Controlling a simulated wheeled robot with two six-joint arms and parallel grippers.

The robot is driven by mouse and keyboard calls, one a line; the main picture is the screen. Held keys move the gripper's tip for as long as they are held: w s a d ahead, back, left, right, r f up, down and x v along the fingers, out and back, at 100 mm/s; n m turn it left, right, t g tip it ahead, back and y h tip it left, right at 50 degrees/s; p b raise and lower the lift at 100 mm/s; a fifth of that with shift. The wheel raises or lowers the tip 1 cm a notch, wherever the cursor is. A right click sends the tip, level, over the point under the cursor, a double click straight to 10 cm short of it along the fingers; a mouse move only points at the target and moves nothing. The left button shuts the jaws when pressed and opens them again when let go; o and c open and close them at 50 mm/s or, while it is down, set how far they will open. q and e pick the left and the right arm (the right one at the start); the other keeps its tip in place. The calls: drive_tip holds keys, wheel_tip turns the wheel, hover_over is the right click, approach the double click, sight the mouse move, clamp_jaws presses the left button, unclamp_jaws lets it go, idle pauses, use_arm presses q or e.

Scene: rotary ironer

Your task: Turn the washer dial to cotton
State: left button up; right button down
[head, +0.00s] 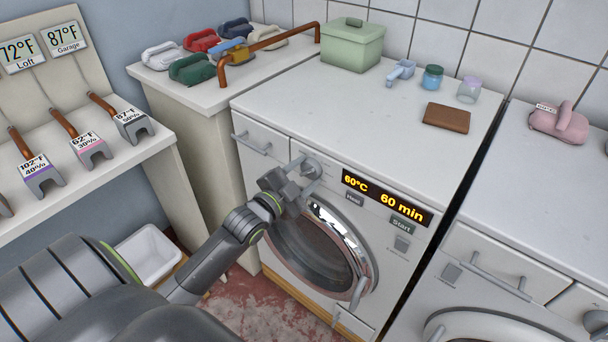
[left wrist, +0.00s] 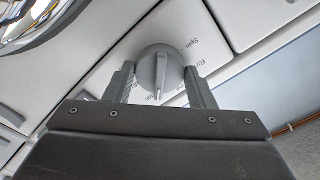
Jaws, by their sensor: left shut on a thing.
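The washer (head: 385,130) stands in the middle of the head view, with a round grey dial (head: 311,167) on the left of its front panel. The dial shows close up in the left wrist view (left wrist: 160,62), where its raised bar points toward the bottom of the picture. "Spin" and part of another label show at its right; lettering below it is partly hidden by my gripper. My left gripper (head: 303,178) is shut on the dial, one finger on each side in the left wrist view (left wrist: 160,76). My right gripper is out of view.
The washer's display (head: 387,197) reads 60°C and 60 min, above a Start button (head: 402,225). Its round door (head: 318,247) is closed below my gripper. A drawer handle (head: 251,144) sticks out left of the dial. A second machine (head: 515,255) stands at right.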

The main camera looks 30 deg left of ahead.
use_arm(q)
drive_tip(key=o, duration=1)
drive_tip(key=shift+c, duration=0.2)
drive_tip(key=s+a+p, duration=0.1)
drive_tip(key=s+p, duration=0.6)
drive_tip(key=s, duration=1)
drive_tip(key=shift+s+a+p, duration=0.2)
drive_tip(key=shift+p, duration=0.2)
